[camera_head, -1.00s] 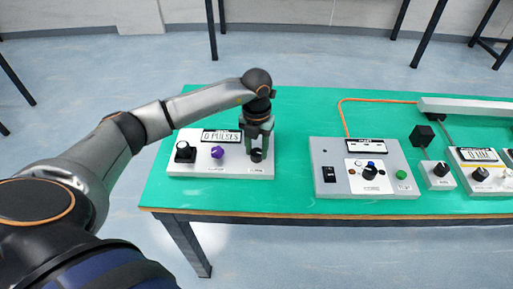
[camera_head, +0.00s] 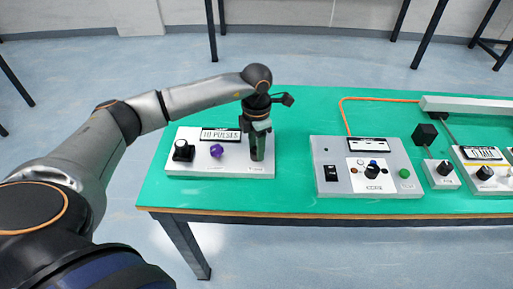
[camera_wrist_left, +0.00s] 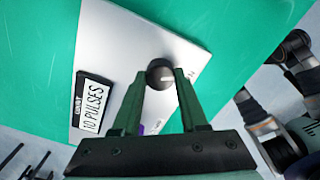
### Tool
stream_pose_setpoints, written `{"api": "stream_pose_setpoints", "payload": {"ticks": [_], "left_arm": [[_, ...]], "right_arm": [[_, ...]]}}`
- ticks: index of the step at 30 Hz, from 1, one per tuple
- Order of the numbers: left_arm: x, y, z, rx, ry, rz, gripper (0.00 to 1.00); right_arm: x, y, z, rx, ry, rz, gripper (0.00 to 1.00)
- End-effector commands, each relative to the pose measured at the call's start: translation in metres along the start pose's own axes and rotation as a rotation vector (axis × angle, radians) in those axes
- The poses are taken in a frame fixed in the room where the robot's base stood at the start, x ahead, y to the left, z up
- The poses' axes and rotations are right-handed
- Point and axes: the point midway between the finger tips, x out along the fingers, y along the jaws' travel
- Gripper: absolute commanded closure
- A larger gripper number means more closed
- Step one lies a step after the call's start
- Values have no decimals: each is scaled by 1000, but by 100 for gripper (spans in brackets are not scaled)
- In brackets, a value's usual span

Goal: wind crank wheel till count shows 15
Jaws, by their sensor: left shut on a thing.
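The crank wheel is a small dark round knob (camera_wrist_left: 160,73) on the right end of a white box (camera_head: 195,171). In the head view my gripper hides it. The count display (camera_head: 221,135) on the box reads 10 PULSES; it also reads so in the left wrist view (camera_wrist_left: 91,105). My left gripper (camera_head: 257,158) points straight down over the wheel. In the left wrist view its two green fingers (camera_wrist_left: 160,76) are shut on the wheel, one on each side. My right gripper does not show.
The same box carries a purple knob (camera_head: 216,151) and a black knob (camera_head: 183,150) to the left of the wheel. A grey control box (camera_head: 330,152) stands to the right on the green table (camera_head: 290,150), with clear table between. More small devices stand further right.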

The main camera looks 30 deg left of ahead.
Motion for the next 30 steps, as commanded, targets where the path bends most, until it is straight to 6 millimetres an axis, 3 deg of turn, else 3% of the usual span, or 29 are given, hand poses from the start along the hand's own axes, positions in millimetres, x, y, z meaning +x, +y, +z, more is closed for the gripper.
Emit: {"api": "stream_pose_setpoints", "payload": {"ticks": [12,29,30], "left_arm": [[-1,0,1,187,-3,2,100],[-1,0,1,212,-4,2,100],[-1,0,1,211,-4,1,53]], "right_arm": [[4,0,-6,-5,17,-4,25],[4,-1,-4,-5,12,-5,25],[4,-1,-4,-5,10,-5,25]]}}
